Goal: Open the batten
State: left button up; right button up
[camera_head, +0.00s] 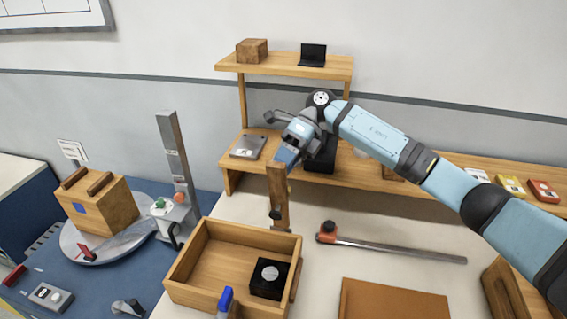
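An upright wooden strip (279,196), which looks like the batten, stands at the back right of an open wooden tray (184,277). It has a small dark knob low on its front. My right arm comes in from the right, and its gripper (282,160) is at the top end of the strip, overlapping it in the picture. The fingertips are small and partly hidden, so I cannot tell whether they are closed on the strip. My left gripper is not in view.
A black block (269,279) sits in the tray. A long metal bar with an orange end (390,249) lies to the right. A wooden box (98,207) sits on a round plate (72,243) at left. A shelf (300,68) stands behind. The pale tabletop around the bar is mostly clear.

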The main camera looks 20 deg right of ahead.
jog(key=shift+o, duration=1.4)
jog(key=shift+d+f, duration=0.1)
jog(key=shift+f, duration=0.75)
jog(key=shift+w+d, duration=0.1)
jog(key=shift+w, duration=0.1)
jog(key=shift+s, duration=0.1)
jog(key=shift+r, duration=0.1)
notch_tip(320, 180, up, 20)
jog(key=b, duration=0.1)
jog(key=shift+r, duration=0.25)
